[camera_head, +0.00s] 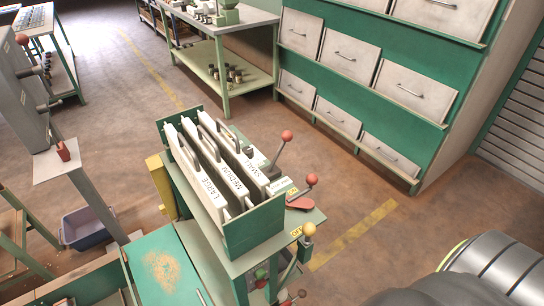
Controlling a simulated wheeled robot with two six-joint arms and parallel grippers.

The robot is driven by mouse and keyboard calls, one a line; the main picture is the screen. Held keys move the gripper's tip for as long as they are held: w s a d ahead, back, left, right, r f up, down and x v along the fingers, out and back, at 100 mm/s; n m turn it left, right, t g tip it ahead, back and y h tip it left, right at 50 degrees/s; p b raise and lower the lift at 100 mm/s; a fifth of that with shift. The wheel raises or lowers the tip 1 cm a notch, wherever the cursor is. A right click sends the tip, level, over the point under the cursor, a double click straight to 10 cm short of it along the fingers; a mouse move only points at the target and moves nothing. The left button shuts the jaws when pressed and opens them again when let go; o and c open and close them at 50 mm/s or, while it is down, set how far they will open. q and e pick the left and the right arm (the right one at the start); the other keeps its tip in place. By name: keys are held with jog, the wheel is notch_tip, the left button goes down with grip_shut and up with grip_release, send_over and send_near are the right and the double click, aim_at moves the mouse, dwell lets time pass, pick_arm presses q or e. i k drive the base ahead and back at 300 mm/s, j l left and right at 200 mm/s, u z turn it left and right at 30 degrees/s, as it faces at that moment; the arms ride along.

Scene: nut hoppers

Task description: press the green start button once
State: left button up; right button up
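A machine with a green top box (255,232) stands in the middle of the head view. It holds upright white plates labelled LARGE (208,192), MEDIUM (228,172) and SMALL (250,170). A small green round part (261,272) shows low on its front, above a dark red one (260,284); it may be the green start button, but it is too small to tell. Neither of my grippers is in view. A grey rounded link at the lower right seems to be part of my own arm.
Levers with red knobs (287,137) and a yellow knob (309,229) stick out on the machine's right side. A green tray (150,250) lies front left, and a grey bin (86,228) on the floor. Drawer cabinets (375,60) stand behind; floor at right is clear.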

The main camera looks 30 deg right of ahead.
aim_at(260, 274)
jog(key=k+l, duration=0.2)
jog(key=l, duration=0.2)
jog(key=k+l+u, duration=0.1)
jog(key=k+l, duration=0.15)
jog(key=l, duration=0.15)
jog(key=k+l, duration=0.25)
jog(key=l, duration=0.15)
jog(key=i+u, duration=0.05)
